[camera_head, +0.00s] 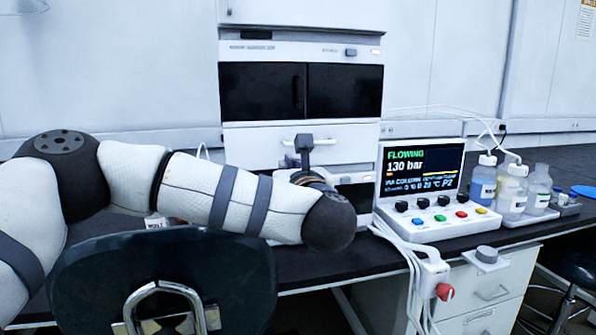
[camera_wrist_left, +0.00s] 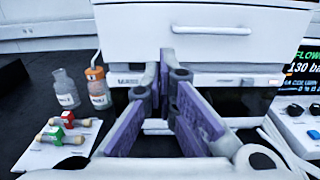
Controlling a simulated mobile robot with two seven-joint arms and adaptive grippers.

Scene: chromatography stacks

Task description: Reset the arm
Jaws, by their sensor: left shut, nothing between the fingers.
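My left arm (camera_head: 240,195) reaches in from the left in the head view, above the dark bench and behind the chair back. My left gripper (camera_head: 304,148) is small and dark, in front of the white chromatography stack (camera_head: 250,137). In the left wrist view the gripper's purple-padded fingers (camera_wrist_left: 169,88) are shut and empty. They point toward the stack, below a white drawer front with a bar handle (camera_wrist_left: 212,30). Whether they touch it I cannot tell. My right gripper is not in view.
A control box (camera_head: 420,170) reads "FLOWING 130 bar", with cables over the bench edge. Several bottles (camera_head: 512,190) stand right of it. A dark chair (camera_head: 160,265) stands in front. The left wrist view shows two bottles (camera_wrist_left: 66,90) and a plate with red and green fittings (camera_wrist_left: 50,150).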

